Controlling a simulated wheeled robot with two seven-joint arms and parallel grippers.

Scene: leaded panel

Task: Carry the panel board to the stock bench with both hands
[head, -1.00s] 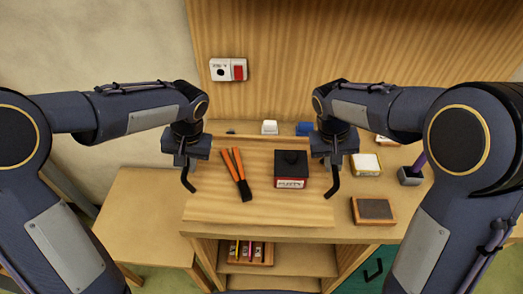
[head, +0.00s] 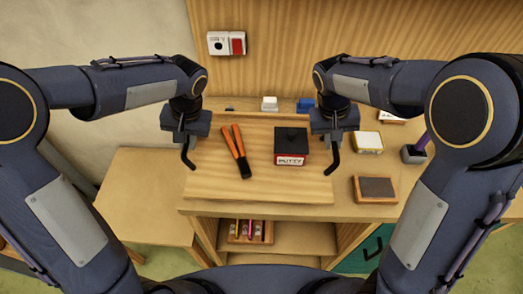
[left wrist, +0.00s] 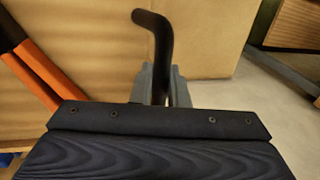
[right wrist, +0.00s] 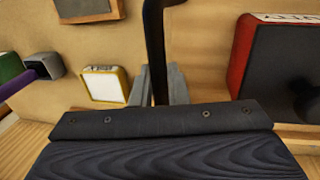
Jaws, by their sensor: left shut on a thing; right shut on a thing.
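The panel board (head: 265,187) is a pale wooden board on the wooden bench in the head view. Orange-handled pliers (head: 236,152) and a black-topped red putty box (head: 291,147) lie on it. A dark bent handle stands at each side. My left gripper (head: 186,140) is shut on the left handle, which also shows between its fingers in the left wrist view (left wrist: 157,60). My right gripper (head: 334,138) is shut on the right handle, also visible in the right wrist view (right wrist: 155,50). I cannot tell whether the board is raised off the bench.
A lower, bare wooden table (head: 147,190) stands at the left. A grey-topped block (head: 376,188), a yellow-rimmed box (head: 367,142) and a grey cup (head: 413,154) are on the bench right of the board. White and blue items sit behind it. A wall switch (head: 226,43) is above.

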